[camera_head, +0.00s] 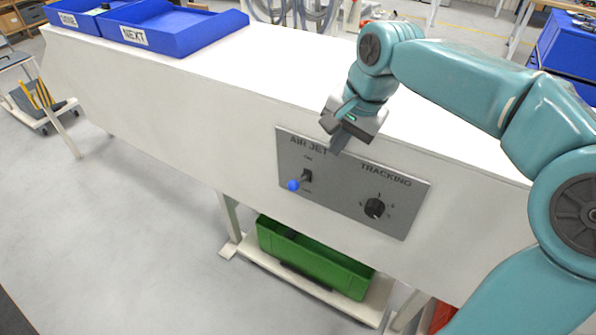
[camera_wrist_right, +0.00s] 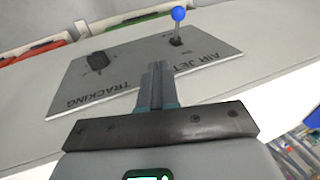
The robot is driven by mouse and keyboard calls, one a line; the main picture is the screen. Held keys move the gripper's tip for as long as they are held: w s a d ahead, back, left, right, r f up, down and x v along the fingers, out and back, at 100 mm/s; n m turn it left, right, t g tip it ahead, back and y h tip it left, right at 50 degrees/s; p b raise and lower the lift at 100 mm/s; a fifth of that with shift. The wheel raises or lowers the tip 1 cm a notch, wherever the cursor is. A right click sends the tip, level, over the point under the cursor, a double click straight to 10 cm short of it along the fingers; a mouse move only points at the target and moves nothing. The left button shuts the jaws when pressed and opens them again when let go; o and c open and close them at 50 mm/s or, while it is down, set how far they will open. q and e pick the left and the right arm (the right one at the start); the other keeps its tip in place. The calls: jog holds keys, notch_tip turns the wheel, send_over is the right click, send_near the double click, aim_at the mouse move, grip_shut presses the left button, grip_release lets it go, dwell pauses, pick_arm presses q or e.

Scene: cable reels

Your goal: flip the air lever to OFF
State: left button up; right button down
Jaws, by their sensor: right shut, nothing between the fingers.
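The air lever (camera_head: 294,185) has a blue ball tip and sits on the left part of a grey panel (camera_head: 335,195) marked AIR JET and TRACKING. In the head view the lever tilts down and left, toward the lower label, which is too small to read. The lever also shows in the right wrist view (camera_wrist_right: 178,14). My right gripper (camera_head: 336,148) is shut and empty, just in front of the panel's upper edge, up and right of the lever and apart from it. Its shut fingers also show in the right wrist view (camera_wrist_right: 157,75). My left gripper is out of view.
A black TRACKING knob (camera_head: 375,208) is on the panel's right half. The panel is on the front of a long white bench (camera_head: 180,110). Blue trays (camera_head: 185,35) stand on its far left. A green crate (camera_head: 315,268) sits on a low shelf.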

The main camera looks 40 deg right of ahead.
send_near(299, 182)
notch_tip(299, 182, down, 4)
jog(key=s+d, duration=0.2)
jog(key=w+a, duration=0.1)
jog(key=w+a+f+p, duration=0.1)
jog(key=shift+a, duration=0.3)
